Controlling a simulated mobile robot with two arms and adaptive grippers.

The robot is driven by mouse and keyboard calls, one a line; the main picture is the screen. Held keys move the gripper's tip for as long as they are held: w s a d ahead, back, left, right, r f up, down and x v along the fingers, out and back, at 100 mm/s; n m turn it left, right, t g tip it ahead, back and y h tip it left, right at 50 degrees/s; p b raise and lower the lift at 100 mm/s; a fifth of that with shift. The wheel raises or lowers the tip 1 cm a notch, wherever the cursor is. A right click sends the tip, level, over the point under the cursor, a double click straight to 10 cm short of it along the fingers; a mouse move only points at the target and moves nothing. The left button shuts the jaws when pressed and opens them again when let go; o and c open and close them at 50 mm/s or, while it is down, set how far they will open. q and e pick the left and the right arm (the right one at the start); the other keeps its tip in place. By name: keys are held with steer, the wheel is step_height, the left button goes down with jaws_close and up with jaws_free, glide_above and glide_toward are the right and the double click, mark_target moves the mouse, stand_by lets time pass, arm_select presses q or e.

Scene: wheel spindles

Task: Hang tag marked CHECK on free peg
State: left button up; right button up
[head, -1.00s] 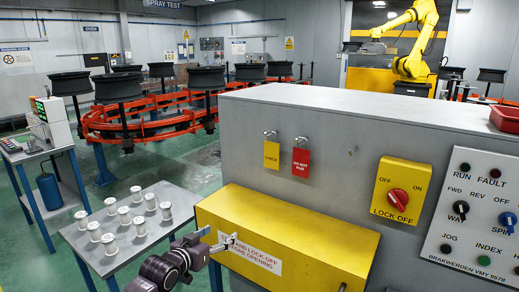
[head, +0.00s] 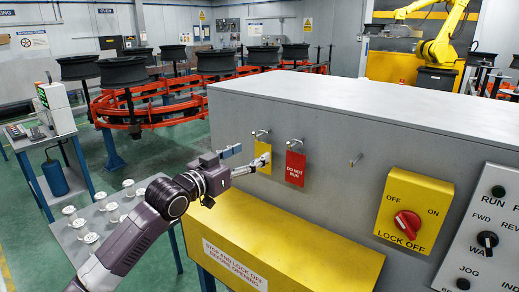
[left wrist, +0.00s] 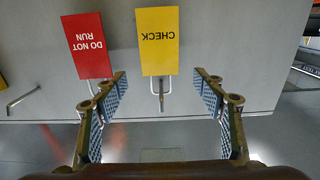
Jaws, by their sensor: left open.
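The yellow CHECK tag (head: 263,151) hangs on a peg on the grey cabinet front; its lettering is upside down in the left wrist view (left wrist: 157,42). A red DO NOT RUN tag (head: 295,168) hangs on the peg beside it, also in the left wrist view (left wrist: 87,46). A bare peg (head: 356,160) sticks out farther right; in the left wrist view it is at the far left (left wrist: 23,98). My left gripper (head: 248,160) is open and empty in front of the CHECK tag, one finger partly covering it. The wrist view shows its fingers (left wrist: 160,88) spread wide. My right gripper is out of view.
A yellow box (head: 290,240) juts out below the tags. A yellow LOCK OFF switch (head: 413,210) and a grey button panel (head: 485,235) are to the right. A small table with several white spindles (head: 92,238) stands at lower left, partly behind my arm.

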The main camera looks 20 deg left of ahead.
mark_target(263, 145)
arm_select(q)
steer(key=p+x, duration=0.1)
steer(key=x, duration=0.1)
steer(key=r+p+x, duration=0.1)
steer(key=x, duration=0.1)
steer(key=shift+f+x, duration=0.15)
steer(key=shift+x, duration=0.4)
steer(key=shift+f+x, duration=0.15)
steer(key=shift+x, duration=0.45)
steer(key=shift+w, duration=0.25)
steer(key=c, duration=1.2)
steer(key=shift+c, duration=0.2)
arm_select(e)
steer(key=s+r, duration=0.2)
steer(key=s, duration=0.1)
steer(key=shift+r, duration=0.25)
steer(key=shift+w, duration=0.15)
